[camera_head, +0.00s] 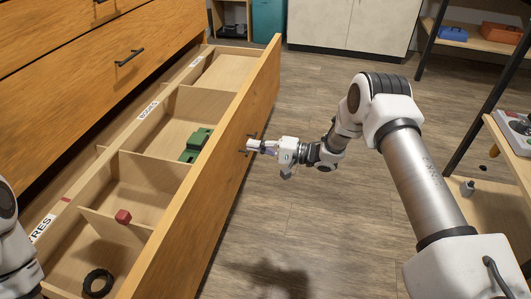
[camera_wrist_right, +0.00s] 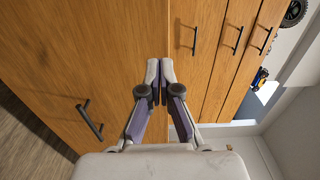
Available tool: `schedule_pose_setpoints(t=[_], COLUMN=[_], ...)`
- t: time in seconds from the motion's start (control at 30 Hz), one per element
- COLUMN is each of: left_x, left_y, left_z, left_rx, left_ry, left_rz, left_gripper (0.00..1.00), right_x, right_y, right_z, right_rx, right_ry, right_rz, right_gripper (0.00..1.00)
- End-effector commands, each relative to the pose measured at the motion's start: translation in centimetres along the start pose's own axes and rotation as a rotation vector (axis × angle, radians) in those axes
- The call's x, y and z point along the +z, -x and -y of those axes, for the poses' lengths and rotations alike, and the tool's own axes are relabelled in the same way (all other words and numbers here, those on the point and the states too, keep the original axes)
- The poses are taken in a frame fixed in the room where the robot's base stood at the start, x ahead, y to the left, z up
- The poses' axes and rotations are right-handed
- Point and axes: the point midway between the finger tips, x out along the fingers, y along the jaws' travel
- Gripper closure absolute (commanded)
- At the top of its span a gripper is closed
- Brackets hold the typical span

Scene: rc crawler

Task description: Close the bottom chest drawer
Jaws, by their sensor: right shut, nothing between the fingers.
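The bottom chest drawer is pulled far out in the head view, and its wooden front panel (camera_head: 190,215) faces right. In the right wrist view the front panel (camera_wrist_right: 60,55) fills the left side, with a dark bar handle (camera_wrist_right: 90,121) at lower left. My right gripper (camera_head: 252,146) is outside the front panel, close to it. In the wrist view its fingertips (camera_wrist_right: 160,70) are together with nothing between them. I cannot tell whether they touch the panel. My left gripper is out of view; only part of that arm shows at the left edge.
The drawer's compartments hold a green part (camera_head: 195,145), a red piece (camera_head: 123,216) and a black tyre (camera_head: 98,284). The closed drawer above has a dark handle (camera_head: 129,57). A wooden shelf unit (camera_head: 495,135) stands at right. The floor (camera_head: 310,215) beside the drawer is clear.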

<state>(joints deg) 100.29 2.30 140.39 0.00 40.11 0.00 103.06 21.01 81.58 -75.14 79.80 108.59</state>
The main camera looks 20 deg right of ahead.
Motion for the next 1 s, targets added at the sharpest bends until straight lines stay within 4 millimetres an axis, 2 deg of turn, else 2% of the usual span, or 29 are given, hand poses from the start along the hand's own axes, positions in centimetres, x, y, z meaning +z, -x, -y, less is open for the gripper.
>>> schedule_pose_setpoints(t=[0.03,0.2,0.4,1.0], left_x=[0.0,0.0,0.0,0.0], left_y=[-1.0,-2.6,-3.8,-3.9], left_z=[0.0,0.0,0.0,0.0], left_rx=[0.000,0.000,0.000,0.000], left_ry=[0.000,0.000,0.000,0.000], left_rz=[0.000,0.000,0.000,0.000], left_gripper=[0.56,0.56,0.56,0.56], right_x=[0.1,0.1,0.0,0.1], right_y=[-1.2,-4.8,-7.5,-8.6], right_z=[-0.5,-0.6,-0.3,-0.1], right_rx=[0.000,0.000,0.000,0.001], right_ry=[0.004,0.003,0.001,0.001], right_rz=[0.003,0.002,0.000,0.000], right_gripper=[1.00,1.00,1.00,1.00])
